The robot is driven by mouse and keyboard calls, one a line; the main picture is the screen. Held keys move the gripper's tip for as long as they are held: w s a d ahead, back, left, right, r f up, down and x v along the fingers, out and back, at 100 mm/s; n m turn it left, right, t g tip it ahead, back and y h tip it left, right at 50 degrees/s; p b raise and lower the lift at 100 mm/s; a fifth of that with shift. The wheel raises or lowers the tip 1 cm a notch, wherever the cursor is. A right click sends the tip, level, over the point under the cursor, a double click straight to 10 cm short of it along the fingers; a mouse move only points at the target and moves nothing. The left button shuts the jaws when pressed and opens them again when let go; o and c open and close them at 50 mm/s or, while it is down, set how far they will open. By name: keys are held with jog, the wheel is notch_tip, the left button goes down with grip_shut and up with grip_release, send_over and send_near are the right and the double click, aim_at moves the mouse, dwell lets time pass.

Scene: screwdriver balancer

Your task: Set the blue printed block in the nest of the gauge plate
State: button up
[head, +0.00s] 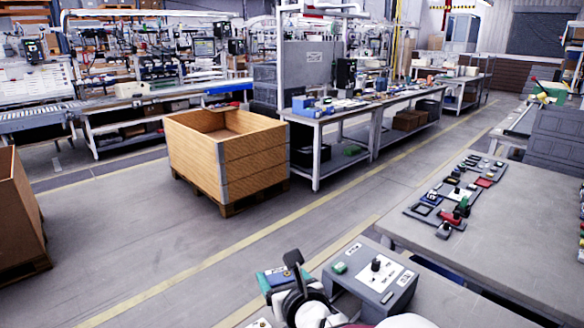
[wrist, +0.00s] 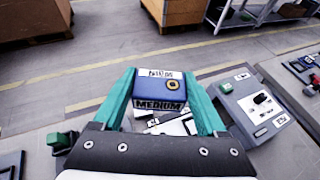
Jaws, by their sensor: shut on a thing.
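The blue printed block (wrist: 153,92) is between the teal fingers of my gripper (wrist: 164,98) in the wrist view. It has a white label on top, a yellow ring and the word MEDIUM on its near face. My gripper is shut on it and holds it above the bench. In the head view, part of the block (head: 280,272) shows at the bottom, beside my dark wrist. A pale plate with dark markings (wrist: 176,124) lies below and behind the block in the wrist view, mostly hidden. I cannot tell whether it is the gauge plate, and no nest is clearly visible.
A grey box (head: 375,282) with a black knob, white label and green button stands right of my gripper. It also shows in the wrist view (wrist: 256,107). A green part (wrist: 62,138) is at the left. Another bench (head: 520,225) holds several small fixtures.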

jog(key=s+d+r+m+t+h, duration=0.1)
jog(key=s+d+r+m+h, duration=0.15)
jog(key=d, duration=0.75)
jog(key=s+d+r+m+h, duration=0.2)
jog(key=d+r, duration=0.1)
jog(key=d, duration=0.7)
jog(key=w+a+f+n+g+y, duration=0.1)
jog(key=a+f+n+y, duration=0.15)
jog(key=a, duration=0.75)
jog(key=w+a+f+n+y, duration=0.15)
jog(key=a+f, duration=0.25)
jog(key=a, duration=0.7)
jog(key=a+f+n+g+y, duration=0.1)
jog(key=a+f+n+y, duration=0.2)
jog(key=a, duration=0.7)
jog(key=s+a+f+n+g+y, duration=0.1)
jog(key=s+a+f, duration=0.5)
jog(key=a, duration=0.3)
jog(key=s+a+f+n+y, duration=0.1)
jog(key=s+a+f, duration=0.5)
jog(key=s+a, duration=0.2)
jog(key=shift+s+a+f+g, duration=0.2)
jog(key=shift+s+a+g, duration=0.2)
jog(key=shift+a, duration=0.15)
jog(key=shift+f, duration=0.1)
notch_tip(320, 180, down, 9)
jog(key=shift+f, duration=0.2)
